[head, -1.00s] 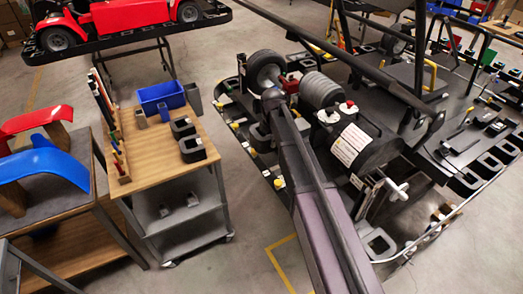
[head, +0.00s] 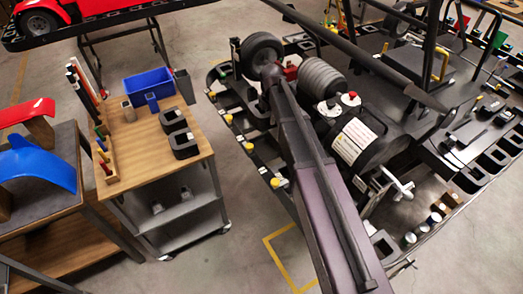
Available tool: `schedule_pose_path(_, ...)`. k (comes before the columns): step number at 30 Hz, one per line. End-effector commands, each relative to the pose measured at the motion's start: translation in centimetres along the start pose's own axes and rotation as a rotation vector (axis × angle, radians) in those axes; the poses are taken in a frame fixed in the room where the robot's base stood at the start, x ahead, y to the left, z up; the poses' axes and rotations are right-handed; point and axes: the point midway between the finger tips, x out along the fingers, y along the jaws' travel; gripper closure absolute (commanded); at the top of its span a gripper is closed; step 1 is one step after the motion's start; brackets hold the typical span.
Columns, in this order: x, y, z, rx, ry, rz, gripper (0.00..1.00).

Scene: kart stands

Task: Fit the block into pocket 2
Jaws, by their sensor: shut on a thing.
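My arm runs up from the bottom of the head view to a dark end by the kart's wheel. My gripper does not show, nor does anything in it. I cannot make out the block. Dark pockets line the edge of the black kart stand (head: 252,152), some with yellow or white pieces beside them. More dark pockets (head: 491,161) run along its right side. No number is readable, so I cannot tell which is pocket 2. Two black hollow holders, a far one (head: 173,120) and a near one (head: 184,145), stand on the wooden cart top (head: 142,150).
A blue bin (head: 150,88) and a rack of coloured tools (head: 103,150) are on the cart. A table with a blue curved panel (head: 38,165) stands at the left. Bare floor with a yellow outline (head: 283,262) lies between the cart and the kart stand.

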Motion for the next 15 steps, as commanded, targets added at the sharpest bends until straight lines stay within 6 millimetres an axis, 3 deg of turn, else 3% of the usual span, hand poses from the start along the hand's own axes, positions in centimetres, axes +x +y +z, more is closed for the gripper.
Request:
schedule_pose_path(8, 0.9, 0.2, -0.6, -0.008, 0.000, 0.000, 1.00)
schedule_pose_path(15, 3.1, 0.3, -0.7, -0.009, 0.000, 0.000, 1.00)
